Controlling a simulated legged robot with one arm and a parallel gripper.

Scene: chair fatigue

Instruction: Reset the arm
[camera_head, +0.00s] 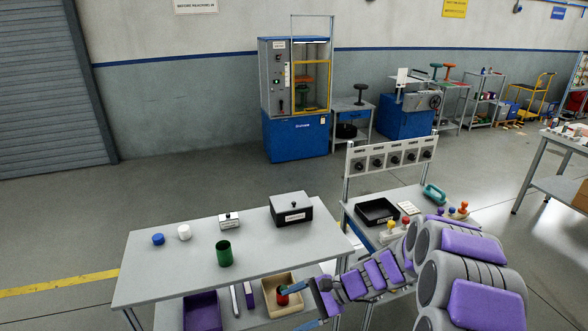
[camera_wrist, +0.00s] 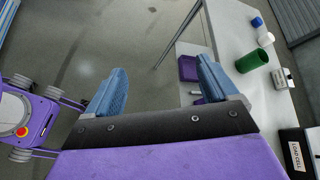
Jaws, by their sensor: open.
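My gripper (camera_head: 299,307) is at the front right of the grey table (camera_head: 180,258) in the head view, with my purple and grey arm reaching in from the right. In the wrist view its two blue fingers (camera_wrist: 162,82) stand wide apart, with floor visible between them and nothing held. A beige tray (camera_head: 294,283) sits low beside the gripper, with a red and green piece (camera_head: 282,296) in it. My gripper partly covers this tray, so I cannot tell whether it touches it.
On the tabletop stand a green cup (camera_head: 224,254), a blue cap (camera_head: 158,239), a white cylinder (camera_head: 184,232), a small white box (camera_head: 229,220) and a black load cell box (camera_head: 291,210). A purple bin (camera_head: 202,310) is below. A side table with a black tray (camera_head: 377,212) adjoins right.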

